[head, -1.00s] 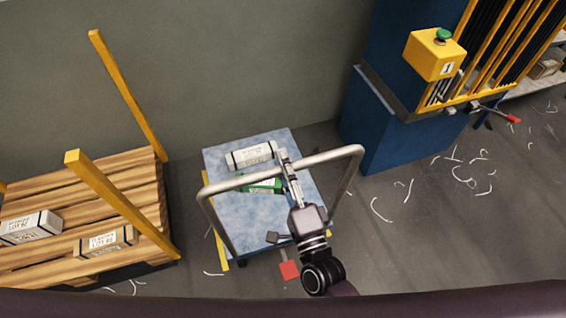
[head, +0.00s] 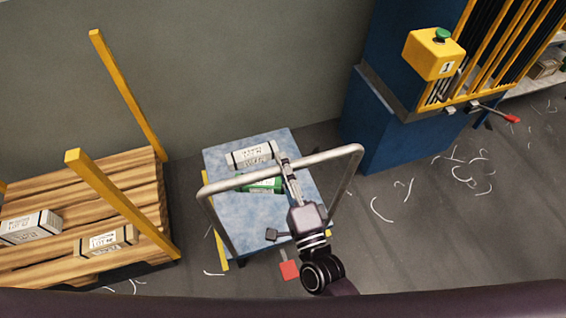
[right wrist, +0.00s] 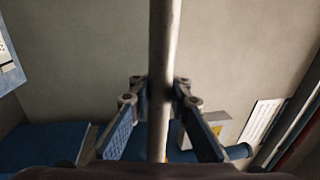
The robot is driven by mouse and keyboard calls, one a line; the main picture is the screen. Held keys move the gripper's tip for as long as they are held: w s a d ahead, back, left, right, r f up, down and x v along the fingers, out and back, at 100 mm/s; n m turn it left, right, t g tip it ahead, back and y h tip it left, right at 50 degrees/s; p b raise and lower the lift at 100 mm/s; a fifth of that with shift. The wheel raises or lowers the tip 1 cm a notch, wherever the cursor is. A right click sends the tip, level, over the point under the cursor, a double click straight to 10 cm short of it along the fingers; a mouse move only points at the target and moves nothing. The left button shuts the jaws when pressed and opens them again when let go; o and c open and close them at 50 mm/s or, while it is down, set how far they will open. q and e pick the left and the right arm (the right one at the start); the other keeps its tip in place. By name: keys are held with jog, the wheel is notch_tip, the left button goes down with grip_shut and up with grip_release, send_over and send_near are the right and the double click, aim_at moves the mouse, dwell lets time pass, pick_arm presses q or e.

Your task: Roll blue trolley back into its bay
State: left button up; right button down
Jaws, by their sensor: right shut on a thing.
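The blue trolley (head: 218,212) stands on the floor in the head view, its deck toward the grey wall and its grey tube handle (head: 235,184) on the near side. My right gripper (head: 285,164) is shut on the handle's top bar, right of its middle. In the right wrist view the handle bar (right wrist: 160,60) runs between the fingers of this gripper (right wrist: 160,92). Yellow floor strips (head: 221,250) show beside the trolley's left edge and partly at its right; they seem to mark the bay. My left gripper is not in view.
A white box (head: 252,154) and a green box (head: 263,184) lie on the trolley. A wooden platform (head: 75,205) with yellow posts stands left. A blue machine (head: 385,125) with a yellow button box (head: 434,55) stands right. A red piece (head: 289,270) shows near the trolley's front.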

jog(key=w+a+f+b, duration=0.1)
jog(key=w+a, duration=0.1)
jog(key=w, duration=0.5)
jog(key=shift+a+b, duration=0.25)
jog(key=shift+b, duration=0.1)
jog(key=c, duration=2.1)
grip_release()
jog(key=shift+s, duration=0.1)
jog(key=o, duration=0.3)
jog(key=shift+r, duration=0.1)
jog(key=shift+r, duration=0.1)
jog(key=v, duration=1.2)
